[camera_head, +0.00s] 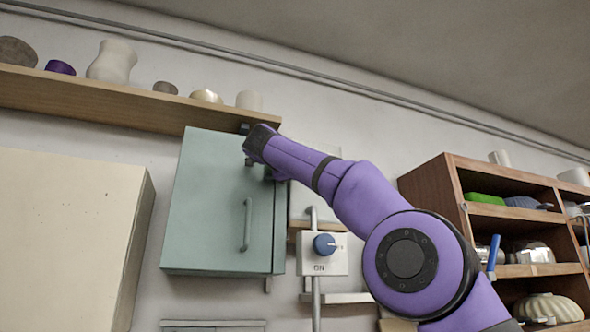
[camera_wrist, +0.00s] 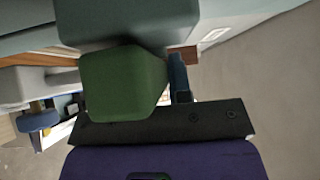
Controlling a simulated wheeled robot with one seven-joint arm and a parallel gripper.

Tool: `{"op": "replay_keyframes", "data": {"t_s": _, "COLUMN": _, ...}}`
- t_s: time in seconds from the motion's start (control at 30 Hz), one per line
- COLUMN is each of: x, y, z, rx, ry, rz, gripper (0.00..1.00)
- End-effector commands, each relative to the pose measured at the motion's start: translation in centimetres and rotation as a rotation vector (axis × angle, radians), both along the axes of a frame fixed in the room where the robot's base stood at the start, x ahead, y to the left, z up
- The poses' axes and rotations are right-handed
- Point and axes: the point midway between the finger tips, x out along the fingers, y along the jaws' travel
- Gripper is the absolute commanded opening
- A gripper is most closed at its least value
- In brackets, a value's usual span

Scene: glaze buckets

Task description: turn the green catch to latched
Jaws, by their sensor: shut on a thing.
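The green catch (camera_wrist: 122,85) is a blocky green knob, large in the wrist view, against the grey-green cabinet body. My gripper (camera_head: 250,158) is at the upper right part of the cabinet door (camera_head: 207,205) in the head view, and it hides the catch there. In the wrist view, one dark finger shows just right of the catch; the other finger is hidden. My gripper is shut on the catch. I cannot tell the catch's turn angle or any latch mark. The door looks closed, with its vertical handle (camera_head: 246,224) free.
A switch box (camera_head: 336,268) marked ON, with a blue knob (camera_head: 324,244), is below right of the cabinet. A shelf (camera_head: 100,98) with pots runs above left. A cream box (camera_head: 65,240) stands left; a wooden shelf unit (camera_head: 430,190) stands right.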

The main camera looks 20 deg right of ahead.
Motion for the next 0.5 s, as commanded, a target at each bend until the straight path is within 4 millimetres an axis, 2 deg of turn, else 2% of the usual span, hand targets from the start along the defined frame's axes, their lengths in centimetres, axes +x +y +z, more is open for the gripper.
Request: {"op": "replay_keyframes", "data": {"t_s": 0.5, "x": 0.15, "y": -0.03, "z": -0.52, "rx": 0.095, "ry": 0.006, "rz": -0.003, "gripper": 0.00}}
